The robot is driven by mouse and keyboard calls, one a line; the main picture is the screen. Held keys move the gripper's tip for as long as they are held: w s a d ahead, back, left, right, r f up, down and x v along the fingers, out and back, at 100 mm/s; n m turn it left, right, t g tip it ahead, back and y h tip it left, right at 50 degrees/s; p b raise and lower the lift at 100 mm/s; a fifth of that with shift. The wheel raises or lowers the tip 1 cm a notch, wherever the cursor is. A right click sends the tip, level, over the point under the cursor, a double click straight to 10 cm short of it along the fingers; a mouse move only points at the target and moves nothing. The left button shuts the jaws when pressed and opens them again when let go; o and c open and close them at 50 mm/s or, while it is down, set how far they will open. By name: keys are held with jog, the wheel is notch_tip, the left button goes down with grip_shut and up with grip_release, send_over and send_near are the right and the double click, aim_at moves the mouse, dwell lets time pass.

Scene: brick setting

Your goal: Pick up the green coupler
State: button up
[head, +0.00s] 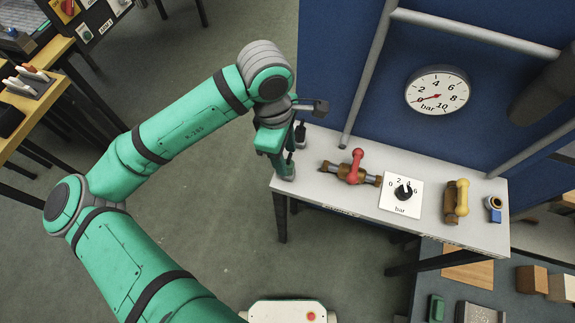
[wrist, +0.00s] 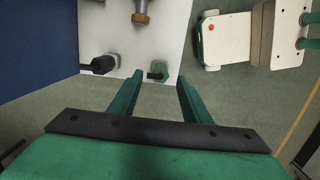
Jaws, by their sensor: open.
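The green coupler (wrist: 161,68), a small green piece with a dark end, shows in the wrist view near the edge of the pale bench top. My gripper (wrist: 159,78) is open, and the coupler appears between its two green fingertips, a little beyond them. I cannot tell how far apart they are in depth. In the head view my gripper (head: 284,160) is over the left end of the bench (head: 335,208). There my arm and gripper hide most or all of the coupler.
A dark fitting (wrist: 100,65) is left of the coupler in the wrist view. On the bench stand a red-handled valve (head: 352,168), a dial plate (head: 401,196), a yellow-handled valve (head: 456,201) and a blue fitting (head: 493,208). A blue wall panel (head: 340,60) with pipes rises behind.

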aim_at(288, 163)
jog(key=shift+s+d+f, duration=0.1)
jog(key=shift+d+f, duration=0.1)
jog(key=shift+f, duration=0.95)
jog(key=shift+s+d+f, duration=0.1)
jog(key=shift+d+f, duration=0.05)
jog(key=shift+f, duration=1)
grip_shut()
jog(key=shift+r, duration=0.1)
